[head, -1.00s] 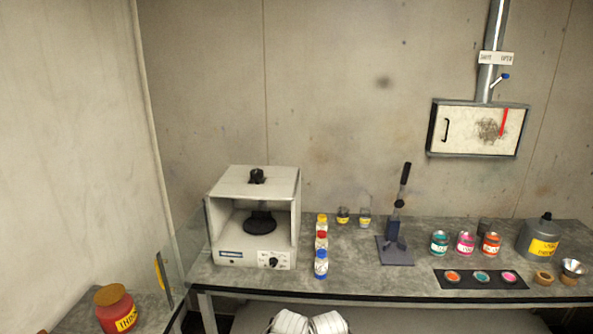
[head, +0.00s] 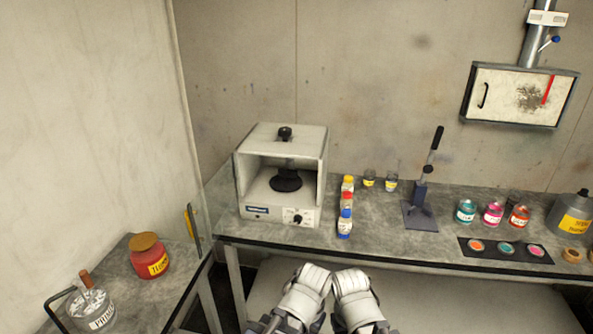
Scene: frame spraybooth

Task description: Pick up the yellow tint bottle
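The yellow tint bottle (head: 348,183) stands upright on the grey bench, the farthest of three small bottles in a row. Mostly its yellow cap shows. The red-capped bottle (head: 347,199) stands in front of it and hides most of its body. The blue-capped bottle (head: 345,225) is nearest the bench's front edge. White and dark links of my two arms show side by side at the bottom middle, below the bench edge and apart from the bottles. I make out no fingers of either gripper.
A white boxy machine (head: 283,177) stands just left of the bottles. Two small jars (head: 380,181) stand behind right, and a dark lever press (head: 422,199) farther right. Paint pots (head: 492,214) stand beyond it. A side table at left holds a red jar (head: 149,258).

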